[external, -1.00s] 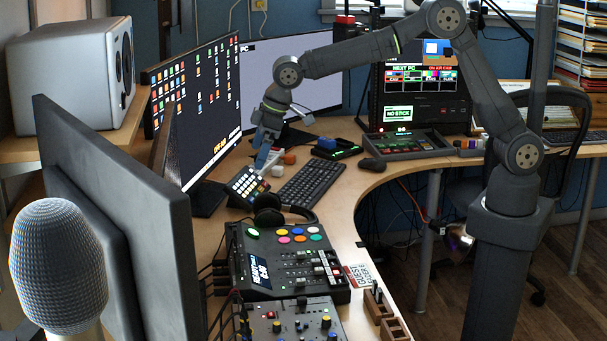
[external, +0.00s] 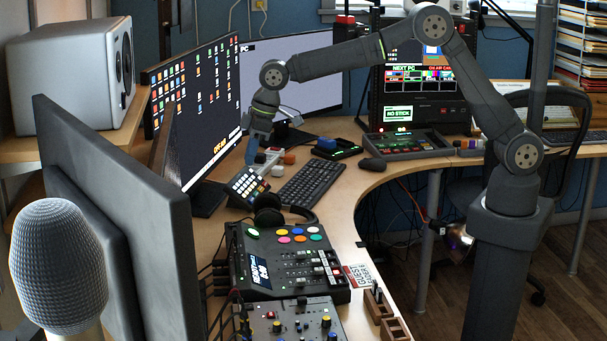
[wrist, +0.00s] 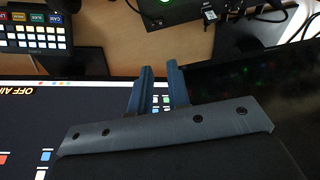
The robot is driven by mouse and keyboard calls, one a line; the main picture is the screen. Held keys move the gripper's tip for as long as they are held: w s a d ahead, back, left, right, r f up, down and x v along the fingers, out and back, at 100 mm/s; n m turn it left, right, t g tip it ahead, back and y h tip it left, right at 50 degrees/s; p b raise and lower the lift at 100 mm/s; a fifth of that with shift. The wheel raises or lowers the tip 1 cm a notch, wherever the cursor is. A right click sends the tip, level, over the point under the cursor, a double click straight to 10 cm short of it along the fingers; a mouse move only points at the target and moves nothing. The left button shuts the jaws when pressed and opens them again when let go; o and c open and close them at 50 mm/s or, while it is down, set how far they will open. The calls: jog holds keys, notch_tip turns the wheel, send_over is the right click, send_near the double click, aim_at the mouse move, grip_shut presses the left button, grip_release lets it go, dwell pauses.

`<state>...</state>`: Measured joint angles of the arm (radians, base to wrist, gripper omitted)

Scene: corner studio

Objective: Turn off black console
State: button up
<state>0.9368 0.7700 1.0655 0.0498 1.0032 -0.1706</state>
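More than one unit could be the black console. A black mixer console (external: 285,262) with coloured round pads and a lit green button sits on the front part of the desk in the external view. Another dark console (external: 410,145) with lit red and green buttons stands farther back on the right. My gripper (external: 253,152) hangs above the desk beside the monitor, behind the small keypad, away from both consoles. In the wrist view my gripper (wrist: 160,66) shows two fingers parted with nothing between them. I see neither console clearly there.
A small black keypad (external: 247,186) stands near my gripper and shows in the wrist view (wrist: 35,36). The monitor (external: 205,115) is close to my fingers. A keyboard (external: 311,183), headphones (external: 283,212) and a black box with green light (external: 336,149) lie around. The front-right desk edge curves inward.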

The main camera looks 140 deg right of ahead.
aim_at(233, 225)
jog(key=f, duration=0.1)
jog(key=d+f, duration=0.2)
jog(key=shift+w+y, duration=0.25)
jog(key=shift+y, duration=0.05)
grip_shut()
jog(key=x, duration=0.8)
jog(key=a+x, duration=0.1)
jog(key=x, duration=0.3)
jog(key=shift+s+d+f, duration=0.1)
jog(key=shift+f, duration=0.85)
